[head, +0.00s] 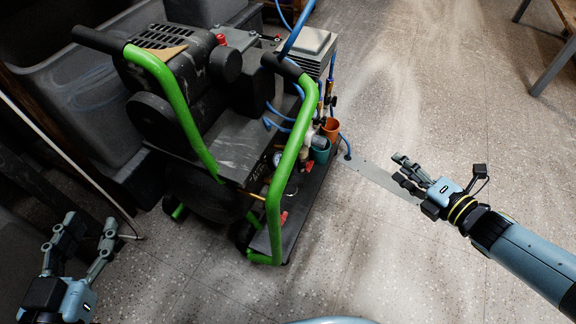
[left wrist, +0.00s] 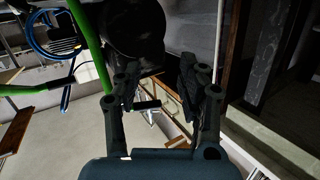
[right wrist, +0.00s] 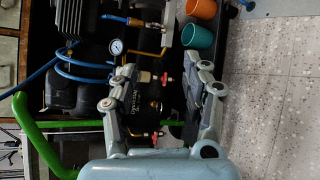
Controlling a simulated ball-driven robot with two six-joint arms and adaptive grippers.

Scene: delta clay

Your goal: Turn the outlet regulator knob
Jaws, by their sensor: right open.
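The green-framed compressor cart (head: 279,165) stands left of centre in the head view. The right wrist view shows its fittings: a round white-faced gauge (right wrist: 116,47), a red valve handle (right wrist: 166,78) and a lower red handle (right wrist: 158,133). I cannot tell which fitting is the outlet regulator knob. My right gripper (head: 408,172) is open and empty, in the air right of the cart; in the right wrist view its fingers (right wrist: 166,72) stand apart, with the fittings beyond them. My left gripper (head: 88,230) is open and empty at the lower left, apart from the cart.
Orange cup (right wrist: 202,8) and teal cup (right wrist: 197,36) sit on the cart's side. Blue hoses (right wrist: 75,68) loop near the gauge. A large grey bin (head: 75,105) stands behind the cart. A bench (head: 552,65) is at the upper right.

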